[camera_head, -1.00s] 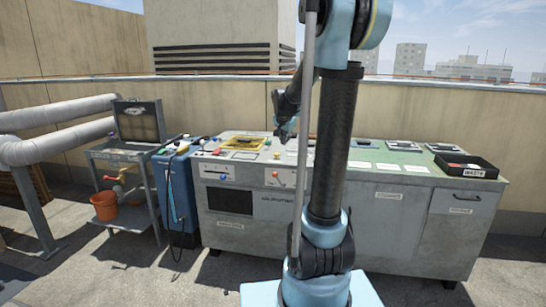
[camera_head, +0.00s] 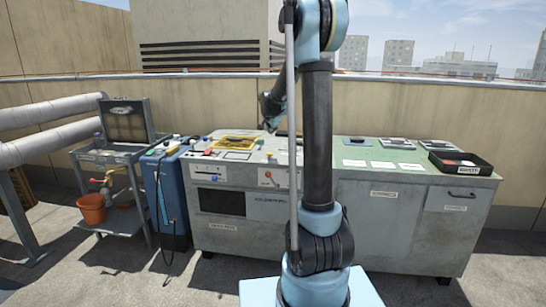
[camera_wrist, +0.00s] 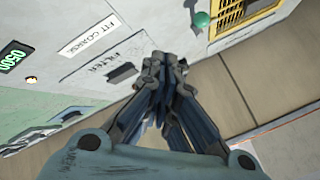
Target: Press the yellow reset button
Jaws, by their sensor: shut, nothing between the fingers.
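I see no button that I can surely call the yellow reset button. The grey console (camera_head: 325,215) has small coloured controls on its top left part, and one small pale knob (camera_head: 270,155) there is too small to read. My gripper (camera_head: 271,124) is above the back of the console top, right of the yellow-framed panel (camera_head: 236,142). In the wrist view its fingers (camera_wrist: 165,62) are together and empty, over the labelled panel. A green button (camera_wrist: 202,19) and a small lit yellowish lamp (camera_wrist: 31,80) show in the wrist view.
A blue cabinet (camera_head: 172,205) with a cable stands left of the console. A cart (camera_head: 125,190) with an orange bucket (camera_head: 91,209) is further left. A black tray (camera_head: 462,163) sits on the console's right end. A wall (camera_head: 390,108) runs behind.

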